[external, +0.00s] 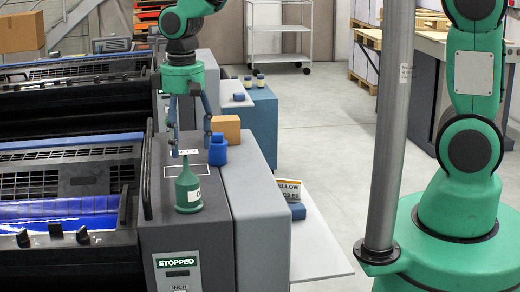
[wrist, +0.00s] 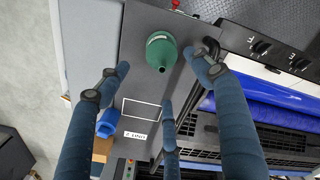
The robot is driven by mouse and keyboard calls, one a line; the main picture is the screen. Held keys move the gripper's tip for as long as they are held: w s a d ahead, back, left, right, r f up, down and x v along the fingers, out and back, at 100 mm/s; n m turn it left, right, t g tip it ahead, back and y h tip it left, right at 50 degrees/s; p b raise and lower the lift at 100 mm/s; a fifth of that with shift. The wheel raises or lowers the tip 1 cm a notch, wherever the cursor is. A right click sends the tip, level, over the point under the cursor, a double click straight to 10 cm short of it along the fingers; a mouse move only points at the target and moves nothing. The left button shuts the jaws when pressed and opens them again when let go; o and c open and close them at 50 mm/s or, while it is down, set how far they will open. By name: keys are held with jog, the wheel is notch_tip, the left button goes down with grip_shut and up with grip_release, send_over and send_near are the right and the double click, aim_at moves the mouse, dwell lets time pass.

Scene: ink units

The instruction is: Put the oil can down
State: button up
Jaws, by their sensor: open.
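The green oil can (external: 187,188) stands upright on the grey top (external: 160,222) of the press unit, with a white label on its side. It stands just outside the white outlined rectangle (external: 168,171), on the side nearer the external camera. In the wrist view the can (wrist: 161,52) is seen from above, beyond the outline (wrist: 141,110). My gripper (external: 192,150) is above the top, its blue fingers spread and pointing down. In the wrist view the open fingers (wrist: 160,80) are apart from the can and hold nothing.
A blue cup-like container (external: 218,151) and a cardboard box (external: 226,128) stand close to my gripper's right. Blue press rollers (external: 60,212) lie to the left. A grey pole (external: 388,130) rises at the right.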

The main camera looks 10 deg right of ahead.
jog(key=w+d+r+m+t, duration=0.1)
jog(key=w+d+r+m, duration=0.15)
jog(key=d+r, duration=0.5)
jog(key=w+d+r+m+y, duration=0.1)
jog(key=w+d+r, duration=0.25)
jog(key=d, duration=0.75)
jog(key=w+d+r+m+t, duration=0.1)
jog(key=w+d+r+m, duration=0.1)
jog(key=d+r, duration=0.6)
jog(key=s+d+r+m+t, duration=0.1)
jog(key=s+d, duration=0.3)
jog(key=d, duration=0.4)
jog(key=s+d+r+m+t, duration=0.1)
jog(key=s+d+r+m, duration=0.1)
jog(key=s+d, duration=0.3)
jog(key=s+d+r+m+t+h, duration=0.1)
jog(key=s+d+m, duration=0.2)
jog(key=d, duration=1)
jog(key=shift+s+r+t, duration=0.3)
jog(key=shift+s, duration=0.45)
jog(key=shift+d, duration=0.1)
notch_tip(320, 180, down, 11)
jog(key=b, duration=1.1)
